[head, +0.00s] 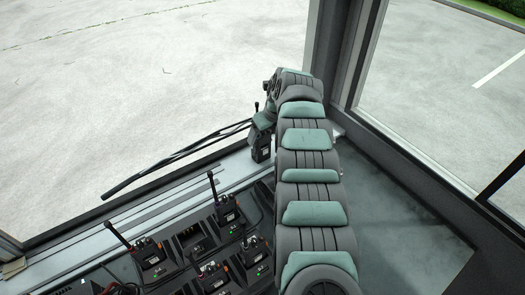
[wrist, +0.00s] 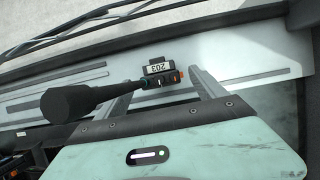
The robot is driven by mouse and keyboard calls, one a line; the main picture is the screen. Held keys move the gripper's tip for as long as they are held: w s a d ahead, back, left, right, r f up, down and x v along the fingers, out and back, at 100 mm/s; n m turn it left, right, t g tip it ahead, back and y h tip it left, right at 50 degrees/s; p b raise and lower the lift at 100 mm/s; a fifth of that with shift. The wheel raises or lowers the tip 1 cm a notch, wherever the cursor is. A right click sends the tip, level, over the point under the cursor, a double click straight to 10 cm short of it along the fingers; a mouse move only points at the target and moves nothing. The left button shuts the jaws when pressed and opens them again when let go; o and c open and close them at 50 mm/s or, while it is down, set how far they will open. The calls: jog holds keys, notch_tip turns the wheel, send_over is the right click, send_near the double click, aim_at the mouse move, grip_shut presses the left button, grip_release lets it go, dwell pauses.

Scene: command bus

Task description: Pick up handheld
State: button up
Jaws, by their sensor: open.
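A dark handheld radio (head: 261,154) stands upright on the ledge below the windscreen, under the end of my arm. In the wrist view the handheld (wrist: 161,76) is seen from above, with a label reading 203, an orange-tipped knob and a thick black antenna (wrist: 75,102) reaching toward the camera. My gripper (wrist: 160,88) is open, with one metal finger on each side of the handheld. The right finger is close to the orange knob; I cannot tell if it touches. In the head view my gripper (head: 262,130) is small and its fingers are hard to make out.
Several other handhelds, such as one with an antenna (head: 228,212) and another (head: 149,253), stand in the console at the lower left. A wiper (head: 175,158) runs outside the windscreen. A window pillar (head: 345,55) rises behind my arm. The floor (head: 405,215) at right is clear.

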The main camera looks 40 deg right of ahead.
jog(key=shift+c, duration=0.2)
grip_shut()
dwell(0.7)
